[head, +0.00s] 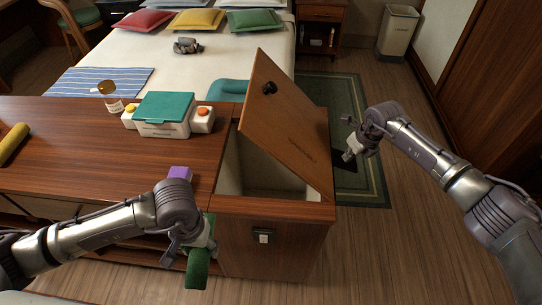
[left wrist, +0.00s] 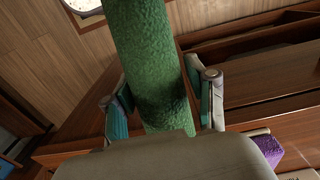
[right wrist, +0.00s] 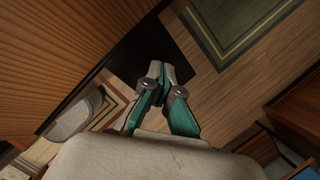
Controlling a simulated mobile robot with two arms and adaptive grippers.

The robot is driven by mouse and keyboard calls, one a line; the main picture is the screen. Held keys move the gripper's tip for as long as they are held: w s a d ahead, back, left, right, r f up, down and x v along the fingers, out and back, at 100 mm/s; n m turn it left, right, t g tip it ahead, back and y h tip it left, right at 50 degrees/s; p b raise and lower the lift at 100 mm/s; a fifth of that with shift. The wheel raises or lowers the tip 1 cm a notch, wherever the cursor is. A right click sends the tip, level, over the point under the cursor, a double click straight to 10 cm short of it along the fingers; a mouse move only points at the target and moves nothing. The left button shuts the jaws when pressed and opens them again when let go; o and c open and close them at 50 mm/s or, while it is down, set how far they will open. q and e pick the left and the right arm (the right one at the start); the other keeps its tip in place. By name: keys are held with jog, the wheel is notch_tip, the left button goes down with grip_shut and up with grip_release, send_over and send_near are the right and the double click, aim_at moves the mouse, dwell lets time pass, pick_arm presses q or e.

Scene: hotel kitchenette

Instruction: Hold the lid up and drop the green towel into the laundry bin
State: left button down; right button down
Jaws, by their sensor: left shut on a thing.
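The laundry bin (head: 228,205) is a wooden cabinet with a pale-lined opening (head: 236,170). Its wooden lid (head: 290,125), with a black knob (head: 269,88), stands raised and tilted over the right side of the opening. My left gripper (head: 205,245) is shut on the rolled green towel (head: 197,270), in front of the bin's left front corner. The towel (left wrist: 155,60) fills the space between the fingers in the left wrist view. My right gripper (head: 349,157) is right of the lid, seemingly apart from it. Its fingertips (right wrist: 160,72) are together with nothing visible between them.
A counter (head: 70,150) adjoins the bin on the left. On it are a teal-lidded box (head: 165,112), small white containers, a purple block (head: 180,173) and a yellow roll (head: 13,143). A bed (head: 230,50) lies behind. A green rug (head: 372,180) covers floor at right.

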pick_arm(q)
jog(key=shift+f+b, duration=0.35)
jog(key=shift+f, duration=0.2)
jog(key=shift+r, duration=0.1)
jog(key=w+a+r+n, duration=0.1)
jog(key=w+a+r, duration=0.35)
jog(key=w, duration=0.35)
jog(key=w+a+r+n, duration=0.1)
jog(key=w+a+r, duration=0.2)
jog(key=w+r, duration=0.4)
jog(key=w+d+r+m, duration=0.1)
jog(key=w+d+r, duration=0.2)
jog(key=w+d, duration=0.5)
jog(key=w+d+r+m, duration=0.1)
jog(key=w+d+r, duration=0.1)
jog(key=w+d, duration=0.65)
notch_tip(320, 180, down, 7)
jog(key=a, duration=0.1)
jog(key=shift+w+r, duration=0.15)
